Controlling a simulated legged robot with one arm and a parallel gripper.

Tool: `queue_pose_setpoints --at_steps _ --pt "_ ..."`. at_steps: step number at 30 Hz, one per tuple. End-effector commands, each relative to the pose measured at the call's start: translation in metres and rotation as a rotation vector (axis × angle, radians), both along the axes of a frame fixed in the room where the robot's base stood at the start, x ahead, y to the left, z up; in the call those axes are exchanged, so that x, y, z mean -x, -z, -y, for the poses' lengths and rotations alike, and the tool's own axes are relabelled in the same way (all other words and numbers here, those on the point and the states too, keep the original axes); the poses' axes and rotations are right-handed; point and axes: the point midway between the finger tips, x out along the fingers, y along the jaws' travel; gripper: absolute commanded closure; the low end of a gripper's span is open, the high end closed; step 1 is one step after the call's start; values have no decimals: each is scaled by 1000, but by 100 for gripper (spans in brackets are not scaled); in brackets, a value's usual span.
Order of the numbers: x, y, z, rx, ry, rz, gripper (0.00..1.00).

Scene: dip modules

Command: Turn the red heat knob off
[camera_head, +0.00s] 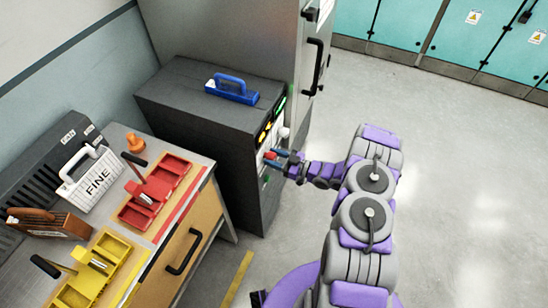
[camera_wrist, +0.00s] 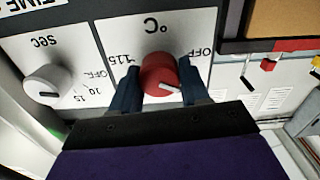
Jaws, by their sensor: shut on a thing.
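The red heat knob (camera_wrist: 160,75) sits on a white panel marked "°C", with "115" and "OFF" labels at its sides; the panel appears upside down in the wrist view. Its white pointer line points toward the lower right of that view. My gripper (camera_wrist: 158,84) is shut on the red knob, with one dark blue finger on each side of it. In the head view my gripper (camera_head: 279,159) reaches the front face of the dark cabinet (camera_head: 195,125), where the red knob (camera_head: 270,155) shows small beside the fingers.
A grey timer knob (camera_wrist: 47,84) marked "SEC" is left of the red one in the wrist view. A blue-handled module (camera_head: 232,89) lies on the cabinet. A bench (camera_head: 208,172) with a red fixture (camera_head: 160,190) and yellow fixture (camera_head: 104,262) stands at left. The floor at right is clear.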

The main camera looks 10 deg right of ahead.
Motion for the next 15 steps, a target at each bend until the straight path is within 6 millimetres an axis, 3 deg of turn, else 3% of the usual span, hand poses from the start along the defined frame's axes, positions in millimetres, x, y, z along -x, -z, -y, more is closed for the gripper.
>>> queue_pose_setpoints --at_steps 15 --pt "-1 -6 1 106 2 149 86"
